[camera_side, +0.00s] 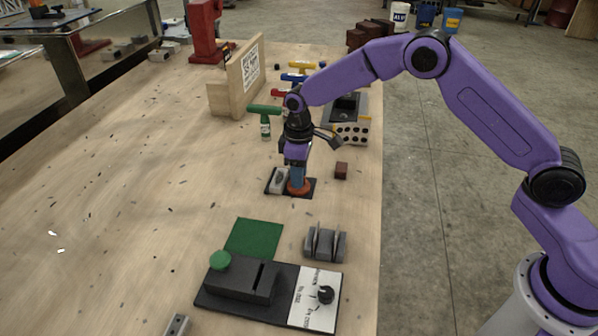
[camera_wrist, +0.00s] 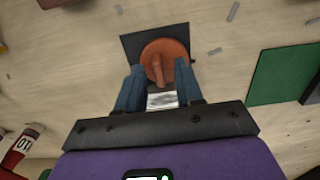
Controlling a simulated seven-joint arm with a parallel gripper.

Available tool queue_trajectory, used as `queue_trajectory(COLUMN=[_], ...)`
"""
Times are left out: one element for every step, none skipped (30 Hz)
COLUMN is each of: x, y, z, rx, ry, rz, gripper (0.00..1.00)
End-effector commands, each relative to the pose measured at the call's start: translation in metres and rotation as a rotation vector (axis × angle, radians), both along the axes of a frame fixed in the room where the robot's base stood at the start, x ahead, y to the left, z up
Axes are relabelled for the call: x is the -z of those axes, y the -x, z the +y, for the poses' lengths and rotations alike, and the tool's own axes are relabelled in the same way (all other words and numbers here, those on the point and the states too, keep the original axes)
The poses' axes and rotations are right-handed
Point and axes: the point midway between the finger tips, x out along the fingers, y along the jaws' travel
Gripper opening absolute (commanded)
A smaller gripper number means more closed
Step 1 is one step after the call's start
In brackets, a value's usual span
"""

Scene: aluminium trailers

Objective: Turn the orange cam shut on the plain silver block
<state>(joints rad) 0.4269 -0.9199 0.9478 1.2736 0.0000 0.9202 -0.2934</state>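The orange cam (camera_side: 300,187) stands on a small dark plate (camera_side: 309,194), with the plain silver block (camera_side: 279,178) close beside it on the left in the side view. In the wrist view the cam (camera_wrist: 165,48) is a round disc with a narrow lever pointing down toward my gripper. My gripper (camera_wrist: 157,75) is right over the cam, its two blue fingers apart on either side of the lever, with gaps visible. A strip of the silver block (camera_wrist: 162,101) shows between the fingers. Whether a fingertip touches the disc's edge cannot be told.
A small dark red cube (camera_side: 341,169) lies right of the plate. A green square (camera_side: 254,238), a grey slotted block (camera_side: 325,243) and a black fixture with a dial (camera_side: 240,284) are nearer the camera. T-handled tools and a wooden stand (camera_side: 240,85) are behind. The table's left is mostly clear.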

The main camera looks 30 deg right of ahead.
Motion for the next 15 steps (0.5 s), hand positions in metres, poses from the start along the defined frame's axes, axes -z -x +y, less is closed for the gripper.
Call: queue_trajectory(x=[-0.0001,-0.0001,-0.0002,-0.0002,-0.0002,-0.0002,-0.0003,-0.0003,-0.0003,-0.0003,-0.0003,-0.0003,-0.0004,-0.0004,-0.0004], y=[-0.0001,-0.0001,-0.0001,-0.0001,-0.0001,-0.0001,-0.0001,-0.0001,-0.0001,-0.0001,0.0,0.0,0.0001,0.0001,0.0001], z=[0.0,0.0,0.0,0.0,-0.0001,-0.0001,-0.0001,-0.0001,-0.0001,-0.0001,0.0,0.0,0.0001,0.0001,0.0001], rx=[0.0,0.0,0.0,0.0,0.0,0.0,0.0,0.0,0.0,0.0,0.0,0.001,0.001,0.003,0.006], ry=[0.0,0.0,0.0,0.0,0.0,0.0,0.0,0.0,0.0,0.0,0.0,0.0,0.0,0.0,0.0], rz=[0.0,0.0,0.0,0.0,0.0,0.0,0.0,0.0,0.0,0.0,0.0,0.0,0.0,0.0,0.0], gripper=[0.36,0.36,0.36,0.33,0.23,0.1,0.0,0.0,0.0,0.0,0.0,0.0,0.0,0.0,0.0])
